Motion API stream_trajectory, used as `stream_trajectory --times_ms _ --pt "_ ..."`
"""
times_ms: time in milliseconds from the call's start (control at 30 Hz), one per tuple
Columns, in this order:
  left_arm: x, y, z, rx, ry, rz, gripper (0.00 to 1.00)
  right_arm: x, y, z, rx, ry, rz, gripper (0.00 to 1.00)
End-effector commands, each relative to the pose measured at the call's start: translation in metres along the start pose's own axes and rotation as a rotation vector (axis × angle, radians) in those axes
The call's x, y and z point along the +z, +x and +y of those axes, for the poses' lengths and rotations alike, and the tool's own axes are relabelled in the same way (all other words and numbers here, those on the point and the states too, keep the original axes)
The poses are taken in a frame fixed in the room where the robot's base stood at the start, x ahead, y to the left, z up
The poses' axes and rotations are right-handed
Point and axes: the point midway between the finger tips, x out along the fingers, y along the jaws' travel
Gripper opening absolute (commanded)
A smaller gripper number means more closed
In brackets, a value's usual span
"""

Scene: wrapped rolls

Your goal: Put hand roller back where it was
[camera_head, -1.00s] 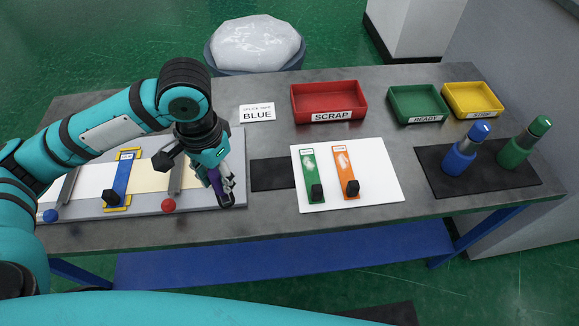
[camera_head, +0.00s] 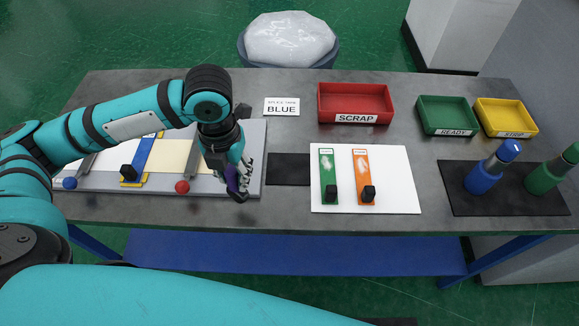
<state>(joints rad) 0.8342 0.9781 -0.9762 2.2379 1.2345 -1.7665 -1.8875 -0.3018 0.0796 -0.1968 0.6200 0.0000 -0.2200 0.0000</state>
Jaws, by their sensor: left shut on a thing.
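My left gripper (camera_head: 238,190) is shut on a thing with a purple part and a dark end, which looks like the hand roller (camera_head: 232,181). The fingers hide much of it. It is over the right end of the grey board (camera_head: 255,150), close to its surface; I cannot tell whether it touches. A bare dark mat (camera_head: 288,170) lies just right of the board. My right gripper is not in view.
A blue strip (camera_head: 144,152) and a red knob (camera_head: 182,187) are on the board. A white sheet (camera_head: 395,180) holds green and orange strips. Red, green and yellow trays stand behind. Blue and green bottles stand on a black mat (camera_head: 510,205) at right.

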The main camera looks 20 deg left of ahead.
Motion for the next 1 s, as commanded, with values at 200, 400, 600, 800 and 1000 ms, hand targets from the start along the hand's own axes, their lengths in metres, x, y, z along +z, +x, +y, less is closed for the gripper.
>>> stream_trajectory --times_ms 200,400,600,800,1000 --pt "0.019 0.0 -0.015 -0.005 0.068 0.0 0.0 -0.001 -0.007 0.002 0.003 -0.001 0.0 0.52" --pt "0.062 0.004 -0.048 -0.004 0.065 0.0 0.0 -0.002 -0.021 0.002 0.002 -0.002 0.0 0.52" --pt "0.103 0.009 -0.078 -0.003 0.063 0.0 0.0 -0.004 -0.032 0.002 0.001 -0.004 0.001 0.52" --pt "0.126 0.014 -0.094 -0.001 0.064 -0.001 0.0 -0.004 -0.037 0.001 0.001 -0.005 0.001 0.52" --pt "0.128 0.025 -0.095 0.0 0.063 0.002 0.0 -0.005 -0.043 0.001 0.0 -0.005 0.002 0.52"
